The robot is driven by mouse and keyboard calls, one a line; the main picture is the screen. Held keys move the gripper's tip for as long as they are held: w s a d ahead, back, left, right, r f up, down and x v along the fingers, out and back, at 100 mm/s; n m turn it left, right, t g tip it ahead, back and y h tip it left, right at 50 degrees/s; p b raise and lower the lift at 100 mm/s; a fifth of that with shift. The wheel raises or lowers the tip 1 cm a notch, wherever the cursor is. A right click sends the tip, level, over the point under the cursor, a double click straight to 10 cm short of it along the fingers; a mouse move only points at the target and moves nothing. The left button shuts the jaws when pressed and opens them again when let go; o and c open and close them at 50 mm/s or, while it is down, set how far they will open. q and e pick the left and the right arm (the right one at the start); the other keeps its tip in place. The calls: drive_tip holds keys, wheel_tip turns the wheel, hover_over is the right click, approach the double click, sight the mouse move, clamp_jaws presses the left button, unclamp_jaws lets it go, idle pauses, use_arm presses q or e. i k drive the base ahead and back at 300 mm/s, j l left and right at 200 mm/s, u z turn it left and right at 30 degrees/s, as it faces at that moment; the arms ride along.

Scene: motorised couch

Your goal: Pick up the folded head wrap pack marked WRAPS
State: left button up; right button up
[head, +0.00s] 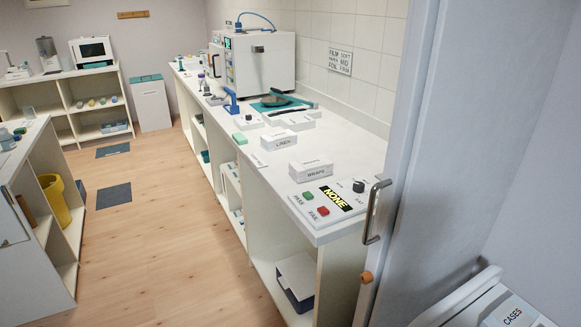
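The folded pack marked WRAPS (312,170) is a small white block. It lies on the white counter (268,178) near its front end, just behind a panel with buttons and a display. My left and right grippers are not in the head view, so their state does not show.
A similar white pack marked LINEN (280,141) lies farther back. The control panel (334,200) has red and green buttons, a knob and a display reading NONE. A grey door edge with a metal handle (374,212) stands at right. The wooden floor (160,235) is largely clear.

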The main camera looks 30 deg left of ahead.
sight(311, 168)
drive_tip(key=i+u, duration=0.15)
drive_tip(key=u, duration=0.35)
drive_tip(key=i+l+u, duration=0.15)
drive_tip(key=u, duration=0.3)
drive_tip(key=i+j+z, duration=0.2)
drive_tip(key=i+j, duration=0.15)
drive_tip(key=i+j+z, duration=0.2)
drive_tip(key=i+j, duration=0.15)
drive_tip(key=i+j+z, duration=0.2)
drive_tip(key=j, duration=0.3)
drive_tip(key=i+j+z, duration=0.15)
drive_tip(key=i+j, duration=0.2)
drive_tip(key=j, duration=0.2)
